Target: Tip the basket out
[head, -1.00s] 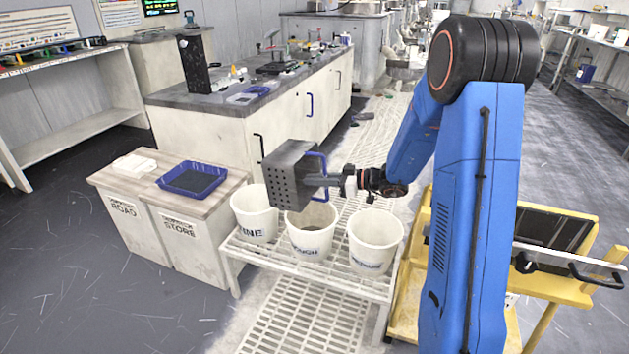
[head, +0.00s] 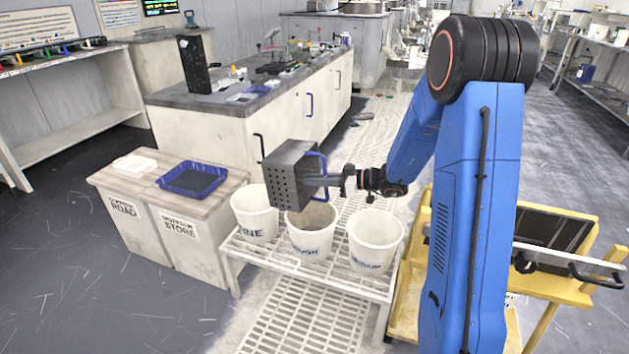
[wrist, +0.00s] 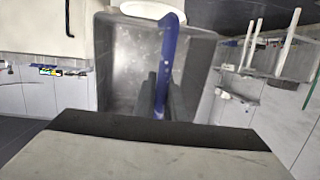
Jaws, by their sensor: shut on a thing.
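The basket (head: 291,175) is a grey metal box with rows of holes and a blue handle. It hangs in the air, tilted onto its side, above the left and middle buckets. My gripper (head: 326,181) is shut on the blue handle; in the wrist view the basket (wrist: 125,65) fills the middle, with the blue handle (wrist: 169,60) running between the dark fingers (wrist: 162,98). The inside that shows in the wrist view looks empty, with pale specks on its wall. Part of the inside is hidden by my gripper.
A white slatted stand holds the FINE bucket (head: 254,216), the ROUGH bucket (head: 311,236) and a third bucket (head: 374,243). A blue tray (head: 192,179) lies on the wooden-topped bins at left. A yellow cart (head: 550,285) stands at right.

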